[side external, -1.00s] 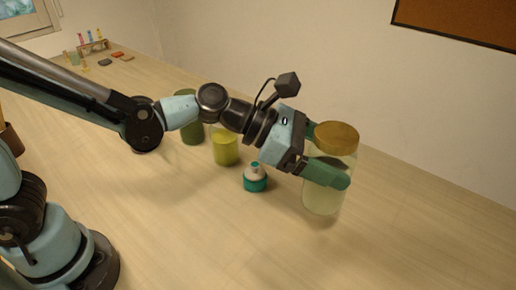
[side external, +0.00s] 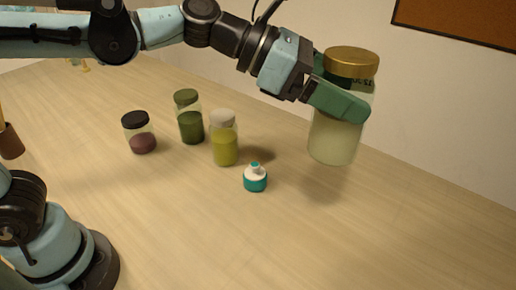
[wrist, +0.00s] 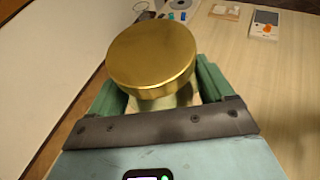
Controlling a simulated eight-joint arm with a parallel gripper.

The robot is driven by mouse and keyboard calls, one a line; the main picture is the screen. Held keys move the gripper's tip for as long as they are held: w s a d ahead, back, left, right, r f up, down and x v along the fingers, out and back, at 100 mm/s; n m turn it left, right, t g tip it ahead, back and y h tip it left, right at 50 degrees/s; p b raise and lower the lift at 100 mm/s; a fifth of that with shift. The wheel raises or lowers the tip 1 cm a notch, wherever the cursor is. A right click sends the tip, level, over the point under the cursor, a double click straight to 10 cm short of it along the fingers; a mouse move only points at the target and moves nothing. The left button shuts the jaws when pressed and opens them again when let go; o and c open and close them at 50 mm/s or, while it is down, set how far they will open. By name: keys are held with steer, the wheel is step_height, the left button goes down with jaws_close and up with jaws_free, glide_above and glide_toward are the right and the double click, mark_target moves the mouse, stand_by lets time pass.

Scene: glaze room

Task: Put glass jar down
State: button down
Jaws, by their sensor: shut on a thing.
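The glass jar (side external: 335,143) has a gold lid and pale, whitish-green contents. My gripper (side external: 345,100) has its green fingers shut around the jar's upper part, below the lid. The jar hangs above the table (side external: 150,230), roughly upright, with a soft shadow beneath it. In the wrist view the jar's gold lid (wrist: 152,50) fills the middle, between the green fingers of my gripper (wrist: 165,85). The lid hides most of the jar's body there.
Left of the held jar stand a teal-and-white bottle (side external: 255,179), a yellow-green jar (side external: 225,148), a dark green jar (side external: 190,125) and a black-lidded jar (side external: 141,141). The wrist view shows a white device (wrist: 265,24). The table's front is clear.

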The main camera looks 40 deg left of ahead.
steer(key=w+a+n+t+y, duration=0.2)
steer(key=w+a, duration=0.2)
steer(key=a, duration=0.8)
steer(key=w+a+n+t+y, duration=0.15)
steer(key=w+a, duration=0.25)
steer(key=a, duration=0.7)
steer(key=w+a+n+t+y, duration=0.2)
steer(key=w+a+n, duration=0.15)
steer(key=a, duration=0.85)
steer(key=s+a+n+y, duration=0.2)
steer(key=s+a, duration=0.1)
steer(key=a, duration=0.8)
steer(key=s+a+n+y, duration=0.15)
steer(key=s+a, duration=0.25)
steer(key=a, duration=0.6)
step_height(320, 180, down, 22)
steer(key=shift+w+d+t, duration=0.15)
steer(key=shift+w+t, duration=0.05)
steer(key=shift+t, duration=0.25)
steer(key=shift+m, duration=0.25)
jaws_free()
